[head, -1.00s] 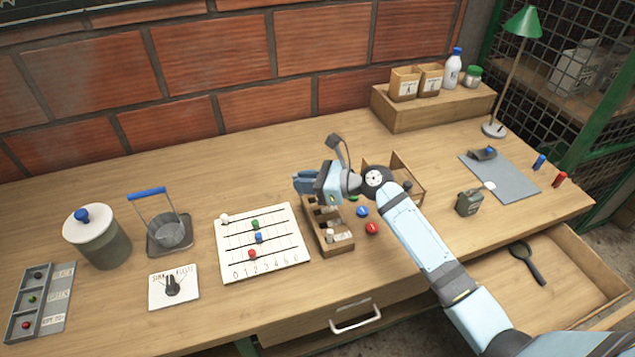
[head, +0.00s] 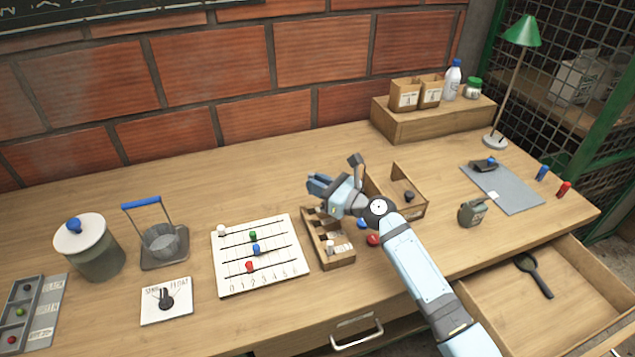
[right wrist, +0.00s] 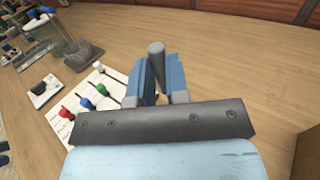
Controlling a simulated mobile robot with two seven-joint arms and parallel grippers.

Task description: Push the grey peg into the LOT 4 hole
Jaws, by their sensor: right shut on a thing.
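The grey peg (right wrist: 155,62) is held between the blue fingers of my right gripper (right wrist: 162,85) in the right wrist view, its rounded end standing out past the fingertips. In the head view my right gripper (head: 320,187) is above the table, over the back end of a wooden tray. A white board (head: 229,280) with black lines, numbers 0 to 6 and white, green, blue and red pegs stands to the left, clear of the gripper. I cannot make out a LOT 4 label or an empty hole. My left gripper is not in view.
The wooden tray (head: 345,262) with compartments lies right of the board. Bare table lies behind the board.

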